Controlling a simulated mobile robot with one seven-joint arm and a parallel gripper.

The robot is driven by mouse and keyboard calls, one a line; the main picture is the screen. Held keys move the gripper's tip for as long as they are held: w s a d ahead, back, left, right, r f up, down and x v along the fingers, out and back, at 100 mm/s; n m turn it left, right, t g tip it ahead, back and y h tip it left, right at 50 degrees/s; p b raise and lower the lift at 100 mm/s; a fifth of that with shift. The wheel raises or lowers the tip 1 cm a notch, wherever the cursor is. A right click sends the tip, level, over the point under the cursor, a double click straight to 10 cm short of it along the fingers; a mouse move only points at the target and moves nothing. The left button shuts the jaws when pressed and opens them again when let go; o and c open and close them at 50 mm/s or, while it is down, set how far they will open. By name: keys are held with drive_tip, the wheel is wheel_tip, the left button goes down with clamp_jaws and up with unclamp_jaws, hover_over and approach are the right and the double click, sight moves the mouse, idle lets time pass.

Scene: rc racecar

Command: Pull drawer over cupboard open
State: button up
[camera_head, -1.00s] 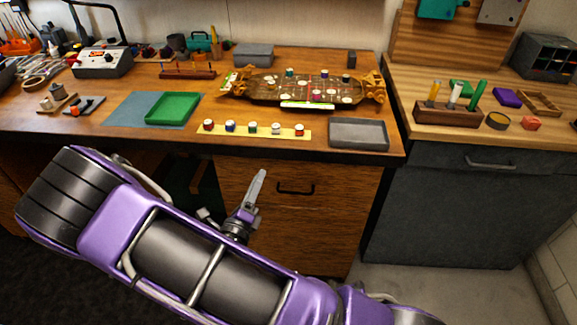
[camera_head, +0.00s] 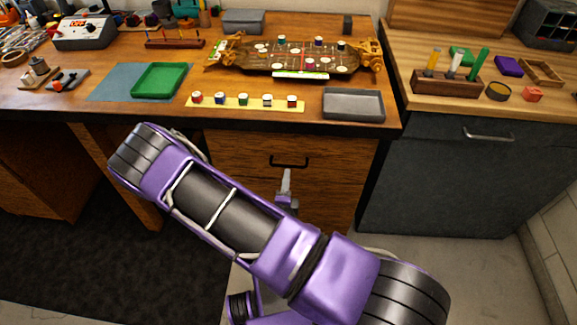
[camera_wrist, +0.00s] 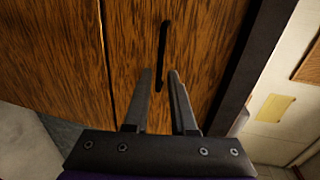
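A wooden drawer front (camera_head: 235,155) with a black bar handle (camera_head: 289,162) is under the brown worktop in the head view. It looks shut. My gripper (camera_head: 286,174) is just below the handle there, with its fingertips close to it. In the wrist view, the handle (camera_wrist: 163,50) runs lengthwise between the two fingers of my gripper (camera_wrist: 160,72), which are apart. I cannot tell whether they touch it. A seam separates the drawer front (camera_wrist: 205,40) from a wooden panel (camera_wrist: 55,60) beside it. My arm hides the lower front in the head view.
A dark grey cabinet (camera_head: 440,190) with a metal handle (camera_head: 488,135) stands to the right. The brown worktop (camera_head: 310,115) overhangs the drawer and carries a grey tray (camera_head: 353,104), a green tray (camera_head: 159,80) and a board with small pieces. Floor is free at left.

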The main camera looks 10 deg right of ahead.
sight(288, 166)
drive_tip(key=x, duration=0.6)
drive_tip(key=shift+w+d, duration=0.15)
drive_tip(key=shift+w, duration=0.2)
clamp_jaws()
idle(1.1)
